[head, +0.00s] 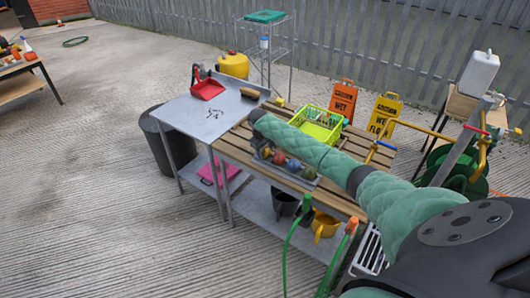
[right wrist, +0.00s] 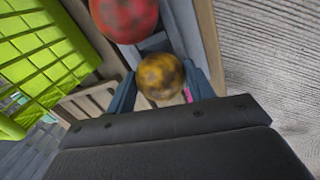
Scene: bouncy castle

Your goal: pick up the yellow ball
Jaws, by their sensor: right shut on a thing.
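The yellow ball (right wrist: 160,76), mottled with dark patches, sits between the two fingers of my right gripper (right wrist: 161,88) in the right wrist view. The fingers are shut on it, one on each side. A red ball (right wrist: 124,16) lies just beyond it. In the head view my right arm reaches across the wooden table, and the gripper (head: 258,142) is at the left end of a tray of balls (head: 304,181). The arm hides part of the tray, and I cannot clearly pick out the yellow ball there. My left gripper is not in view.
A lime green basket (head: 318,122) stands behind the tray, close to my arm; it also shows in the right wrist view (right wrist: 45,55). A grey metal table (head: 205,118) with a red dustpan (head: 207,89) and a brush (head: 250,94) adjoins on the left. Yellow and orange signs stand behind.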

